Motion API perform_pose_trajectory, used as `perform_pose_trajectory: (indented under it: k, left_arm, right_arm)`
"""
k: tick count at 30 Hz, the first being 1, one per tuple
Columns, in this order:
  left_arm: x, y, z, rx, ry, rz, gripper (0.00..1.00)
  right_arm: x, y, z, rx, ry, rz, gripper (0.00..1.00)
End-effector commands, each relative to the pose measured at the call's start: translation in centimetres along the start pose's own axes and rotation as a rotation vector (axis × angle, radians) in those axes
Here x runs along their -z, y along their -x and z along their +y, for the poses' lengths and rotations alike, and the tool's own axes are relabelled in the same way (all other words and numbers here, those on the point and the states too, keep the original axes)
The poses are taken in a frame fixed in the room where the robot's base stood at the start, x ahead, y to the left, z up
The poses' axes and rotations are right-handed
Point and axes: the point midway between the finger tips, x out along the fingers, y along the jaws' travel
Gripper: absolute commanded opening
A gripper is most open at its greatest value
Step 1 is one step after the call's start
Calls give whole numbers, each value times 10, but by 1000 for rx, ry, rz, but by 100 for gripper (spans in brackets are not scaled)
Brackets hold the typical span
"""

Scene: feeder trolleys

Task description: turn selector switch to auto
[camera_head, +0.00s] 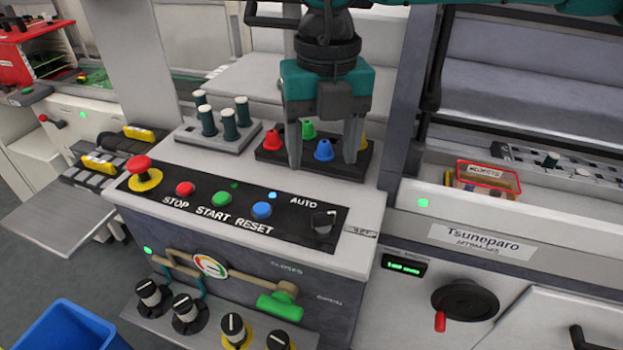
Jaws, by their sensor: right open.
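The selector switch (323,222) is a black knob at the right end of the black control panel (285,238), with the word AUTO printed to its upper left. A second label to its right is too small to read surely, and which way the knob points is hard to tell. My right gripper (322,162) hangs fingers down behind the panel, apart from the switch. It is open, with its fingers in front of a black tray of coloured cones. My left gripper is not in view.
On the panel are a red mushroom button (140,165) and the STOP, START and RESET buttons. Behind stand the black cone tray (268,155) and a grey block (205,136) with dark green pegs. Black knobs, a gauge (210,266) and a green-handled valve (280,305) are on the front below.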

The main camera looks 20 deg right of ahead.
Motion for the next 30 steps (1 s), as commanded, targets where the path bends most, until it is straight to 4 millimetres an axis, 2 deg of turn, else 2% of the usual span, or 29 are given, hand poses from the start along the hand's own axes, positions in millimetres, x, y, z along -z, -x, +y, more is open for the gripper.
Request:
perform_pose_trajectory:
  k: [3, 7, 21, 25, 30]
  left_arm:
    - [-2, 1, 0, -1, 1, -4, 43]
    - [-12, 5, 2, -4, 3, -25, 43]
    - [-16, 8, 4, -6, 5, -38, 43]
    - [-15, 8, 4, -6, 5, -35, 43]
    - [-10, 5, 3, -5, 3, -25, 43]
  right_arm:
    - [-2, 2, -6, 21, -15, -14, 66]
    - [-3, -8, -7, 23, -15, -15, 66]
    - [-3, -99, -8, 22, -11, -12, 66]
    - [-4, -115, -8, 21, -11, -13, 66]
    - [-4, -124, -8, 20, -12, -15, 66]
